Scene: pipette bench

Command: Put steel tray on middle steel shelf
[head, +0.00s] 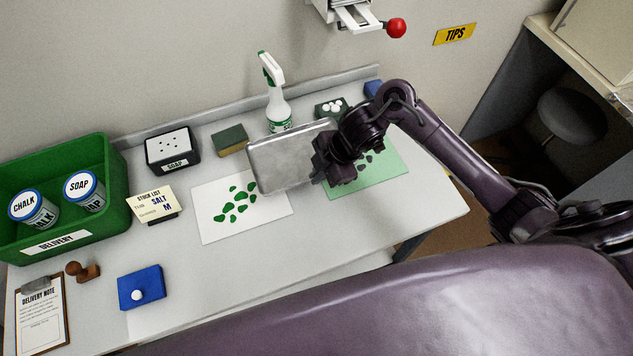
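The steel tray (285,165) is a flat grey metal rectangle, seen in the middle of the head view over the bench. It looks tilted and overlaps the white sheet and the green sheet behind it. My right gripper (326,160) is at the tray's right edge and appears shut on it; the fingertips are mostly hidden by the wrist. I cannot tell exactly how high the tray is above the bench. My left gripper is not in view. No middle steel shelf can be made out in this view.
The bench (340,236) holds a green delivery crate (110,185) with cans, a soap box (172,150), a sponge (229,140), a spray bottle (277,105), a stock card (154,204), a blue block (141,288) and a clipboard (38,315). A red-knobbed dispenser (350,15) hangs above.

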